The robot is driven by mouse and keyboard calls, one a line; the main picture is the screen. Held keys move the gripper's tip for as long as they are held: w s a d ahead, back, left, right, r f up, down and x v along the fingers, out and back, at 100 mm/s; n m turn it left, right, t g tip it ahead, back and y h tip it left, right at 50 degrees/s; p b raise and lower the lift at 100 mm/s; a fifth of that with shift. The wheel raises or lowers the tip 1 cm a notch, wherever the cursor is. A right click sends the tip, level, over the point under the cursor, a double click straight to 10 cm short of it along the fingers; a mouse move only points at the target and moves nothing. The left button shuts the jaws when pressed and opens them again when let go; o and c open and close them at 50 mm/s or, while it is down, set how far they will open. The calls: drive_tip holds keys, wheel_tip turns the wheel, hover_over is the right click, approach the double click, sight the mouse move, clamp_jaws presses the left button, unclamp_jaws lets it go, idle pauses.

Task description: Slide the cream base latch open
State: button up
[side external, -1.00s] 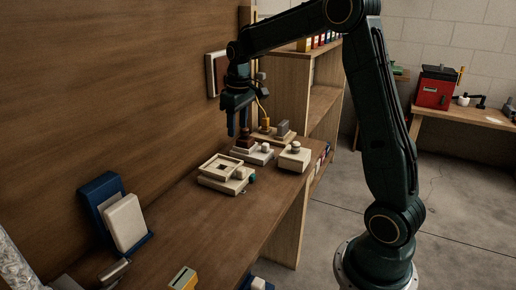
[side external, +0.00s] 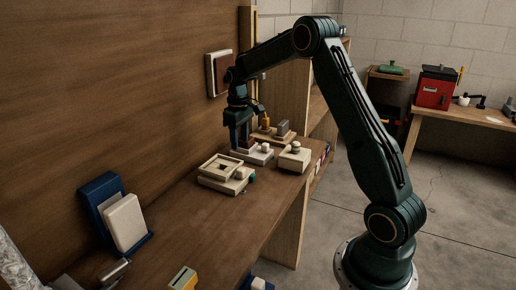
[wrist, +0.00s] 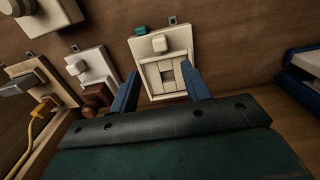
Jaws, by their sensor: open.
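The cream base (side external: 222,185) lies on the wooden bench, with a raised square frame, a small pale knob (side external: 240,173) and a teal piece at its right end. In the wrist view the cream base (wrist: 172,40) shows beyond my fingers, with the knob (wrist: 159,43) and the teal piece (wrist: 140,30) at its far end. My gripper (side external: 240,147) points down, open and empty, behind the base and near a white plate. In the wrist view its blue fingertips (wrist: 160,70) appear on either side of the frame. I cannot tell whether they touch anything.
The white plate (side external: 263,158) with a pale knob and a brown piece (wrist: 95,97) stands close to my gripper. A cream block (side external: 294,161) and a wooden board with a yellow part (side external: 265,126) are nearby. A blue stand (side external: 100,195) is at left; the bench between is clear.

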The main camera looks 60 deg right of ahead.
sight(241, 169)
wheel_tip(241, 169, down, 13)
drive_tip(key=shift+r, duration=0.2)
idle(0.4)
drive_tip(key=shift+a, duration=0.1)
clamp_jaws()
